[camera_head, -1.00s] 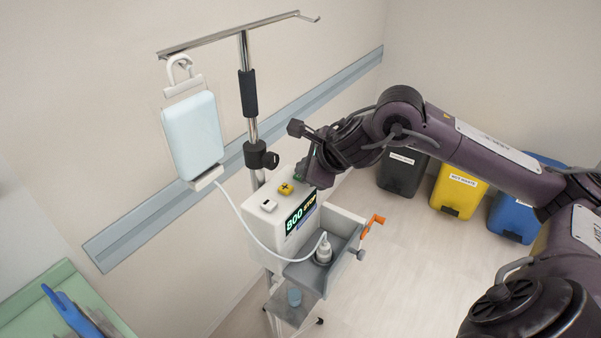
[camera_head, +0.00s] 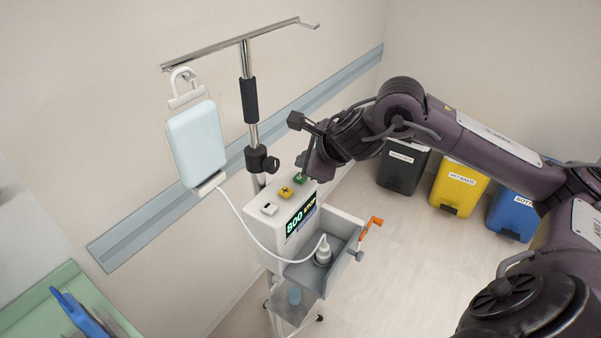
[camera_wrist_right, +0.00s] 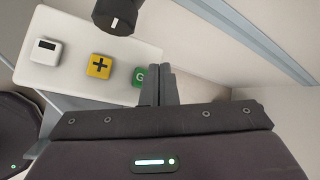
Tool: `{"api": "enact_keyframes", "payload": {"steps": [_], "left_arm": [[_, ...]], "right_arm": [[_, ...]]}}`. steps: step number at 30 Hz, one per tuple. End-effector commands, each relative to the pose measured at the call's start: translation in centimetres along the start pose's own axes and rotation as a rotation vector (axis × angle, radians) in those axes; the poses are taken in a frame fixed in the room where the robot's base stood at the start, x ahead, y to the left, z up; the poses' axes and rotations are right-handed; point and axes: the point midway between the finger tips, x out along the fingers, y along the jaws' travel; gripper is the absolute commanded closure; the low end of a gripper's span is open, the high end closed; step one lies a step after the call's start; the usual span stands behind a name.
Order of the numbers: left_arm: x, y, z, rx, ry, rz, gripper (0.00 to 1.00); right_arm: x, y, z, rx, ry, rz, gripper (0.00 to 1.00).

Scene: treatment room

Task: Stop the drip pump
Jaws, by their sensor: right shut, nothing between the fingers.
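The white drip pump (camera_head: 285,250) stands on the pole, its display (camera_head: 301,215) reading 800 and STOP. My right gripper (camera_head: 306,171) is shut and empty, just above the green button. Its fingertips (camera_wrist_right: 157,75) hide part of that button in the wrist view; contact cannot be told. My left gripper is not in view.
A pale blue drip bag (camera_head: 196,142) hangs from the pole (camera_head: 253,130), its tube running to the pump. An orange lever (camera_head: 372,224) sticks out at the right. Bins (camera_head: 458,188) stand at the back right. A green tray (camera_head: 40,310) is at lower left.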

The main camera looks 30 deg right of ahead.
Motion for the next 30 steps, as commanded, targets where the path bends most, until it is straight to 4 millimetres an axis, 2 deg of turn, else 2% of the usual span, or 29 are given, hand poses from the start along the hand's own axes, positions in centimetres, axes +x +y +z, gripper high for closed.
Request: {"api": "enact_keyframes", "payload": {"steps": [1,10,30], "left_arm": [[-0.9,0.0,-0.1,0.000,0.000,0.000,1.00],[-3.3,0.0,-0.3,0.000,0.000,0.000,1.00],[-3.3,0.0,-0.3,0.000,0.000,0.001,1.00]], "right_arm": [[-0.7,-0.6,0.6,0.000,-0.001,0.000,1.00],[-2.7,-2.0,2.0,0.000,-0.001,-0.001,1.00],[-2.7,-2.0,2.0,0.000,-0.001,0.000,1.00]]}}
